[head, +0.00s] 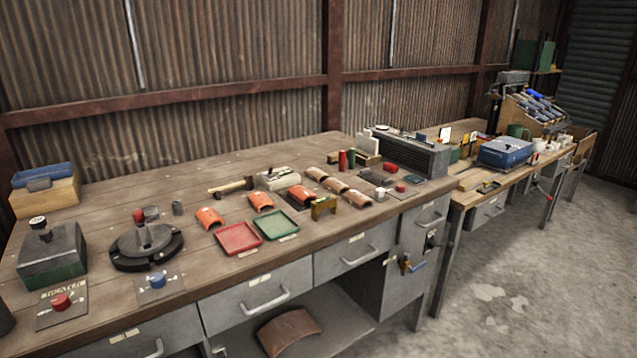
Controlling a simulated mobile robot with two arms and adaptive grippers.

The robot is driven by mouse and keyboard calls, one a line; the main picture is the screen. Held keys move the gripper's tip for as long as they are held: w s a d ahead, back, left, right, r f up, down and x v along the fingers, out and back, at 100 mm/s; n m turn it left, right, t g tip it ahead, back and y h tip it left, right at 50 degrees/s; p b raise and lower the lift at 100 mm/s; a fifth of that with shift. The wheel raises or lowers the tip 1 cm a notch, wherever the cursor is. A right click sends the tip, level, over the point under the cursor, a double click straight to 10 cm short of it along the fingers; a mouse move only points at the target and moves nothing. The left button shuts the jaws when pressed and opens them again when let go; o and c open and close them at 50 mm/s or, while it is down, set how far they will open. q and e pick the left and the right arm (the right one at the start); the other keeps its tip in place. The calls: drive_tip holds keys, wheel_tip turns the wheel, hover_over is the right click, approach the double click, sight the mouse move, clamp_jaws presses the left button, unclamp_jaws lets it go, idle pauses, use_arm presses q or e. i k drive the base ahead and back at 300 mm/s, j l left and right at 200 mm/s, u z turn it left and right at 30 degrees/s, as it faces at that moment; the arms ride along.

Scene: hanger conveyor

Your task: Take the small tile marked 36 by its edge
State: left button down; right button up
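Several small curved tiles lie on the wooden workbench (190,190) in the head view. Three are orange: a left one (209,218), a middle one (261,201) and a right one (301,194). Three brown ones lie in a slanting row to their right: a far tile (316,174), a middle tile (335,185) and a near tile (357,199). No number is readable on any tile, so I cannot tell which is marked 36. Neither of my grippers is in view.
A red tray (238,238) and a green tray (275,224) lie at the front edge, by a small brass-coloured block (323,207). A hammer (232,187) lies behind. A round black fixture (146,245) stands left. A larger brown curved tile (288,331) lies on the shelf below.

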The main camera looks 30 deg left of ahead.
sight(300, 193)
drive_tip(key=i+l+u, duration=0.1)
drive_tip(key=i+u, duration=0.25)
drive_tip(key=u, duration=0.15)
drive_tip(key=i+l+u, duration=0.2)
drive_tip(key=i+u, duration=0.15)
drive_tip(key=u, duration=0.15)
drive_tip(key=i+l+u, duration=0.3)
drive_tip(key=u, duration=0.2)
